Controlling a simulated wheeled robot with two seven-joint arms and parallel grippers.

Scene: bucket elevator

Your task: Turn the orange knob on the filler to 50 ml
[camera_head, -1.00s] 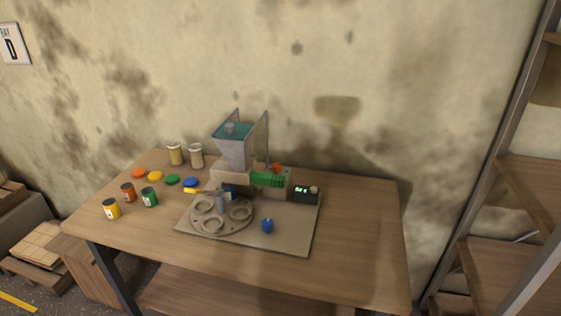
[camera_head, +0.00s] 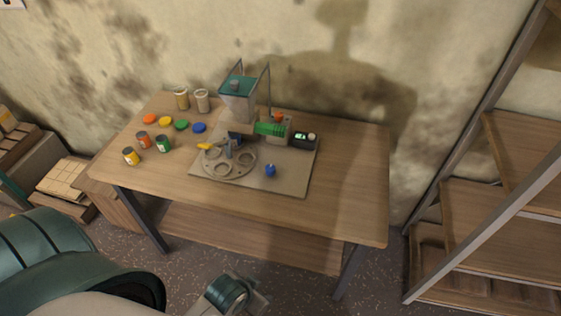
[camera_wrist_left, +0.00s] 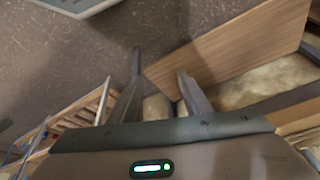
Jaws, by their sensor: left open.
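The filler (camera_head: 239,104) stands at the back of a grey board on the table, with a teal-topped hopper. Its small orange knob (camera_head: 278,117) shows at the right of the hopper, above a green ribbed part (camera_head: 270,129). Any scale marks on it are too small to read. My left arm comes in from the lower left, and part of my left gripper shows at the bottom edge, in front of and well below the table, far from the knob. In the left wrist view my left gripper (camera_wrist_left: 162,78) is open and empty. The right gripper is not in view.
The board (camera_head: 285,183) carries a round holder plate (camera_head: 221,172), a blue knob (camera_head: 270,170) and a small display box (camera_head: 303,138). The table's front right (camera_head: 345,205) is clear. A shelf rack (camera_head: 480,215) stands at right.

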